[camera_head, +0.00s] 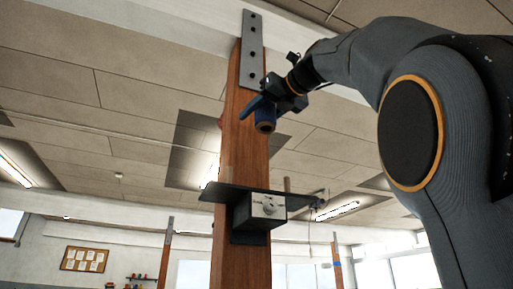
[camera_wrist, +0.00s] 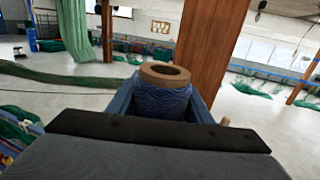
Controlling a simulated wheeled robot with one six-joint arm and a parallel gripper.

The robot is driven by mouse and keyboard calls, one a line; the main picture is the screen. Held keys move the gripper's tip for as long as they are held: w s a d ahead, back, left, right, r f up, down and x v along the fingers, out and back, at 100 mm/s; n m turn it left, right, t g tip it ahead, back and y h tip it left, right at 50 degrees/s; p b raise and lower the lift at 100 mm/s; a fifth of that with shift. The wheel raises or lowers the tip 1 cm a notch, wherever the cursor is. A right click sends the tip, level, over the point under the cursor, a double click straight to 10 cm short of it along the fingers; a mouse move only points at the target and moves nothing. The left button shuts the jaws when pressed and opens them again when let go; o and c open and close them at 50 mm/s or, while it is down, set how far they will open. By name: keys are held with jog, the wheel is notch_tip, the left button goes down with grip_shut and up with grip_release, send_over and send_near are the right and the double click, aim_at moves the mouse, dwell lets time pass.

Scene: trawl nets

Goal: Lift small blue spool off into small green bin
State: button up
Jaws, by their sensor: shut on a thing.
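The small blue spool (camera_head: 265,116) has blue thread on a brown core and hangs in my gripper (camera_head: 262,106) beside the upper part of the wooden post. In the wrist view, the spool (camera_wrist: 162,90) stands between the two blue fingers of my gripper (camera_wrist: 160,95), with its hollow brown end toward the camera. The gripper is shut on it. The spool is clear of the dark shelf (camera_head: 225,191) on the post below. I cannot make out a small green bin for certain in either view.
The wooden post (camera_head: 236,150) stands close to the spool and also shows in the wrist view (camera_wrist: 207,50). A grey box with a dial (camera_head: 266,206) is fixed below the shelf. Green netting (camera_wrist: 70,85) lies across the pale floor (camera_wrist: 255,115).

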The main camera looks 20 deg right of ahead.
aim_at(273, 104)
jog(key=shift+v, duration=2.55)
jog(key=shift+p+v, duration=0.55)
jog(key=shift+v, duration=2.45)
jog(key=shift+s+d, duration=0.15)
jog(key=shift+s, duration=0.25)
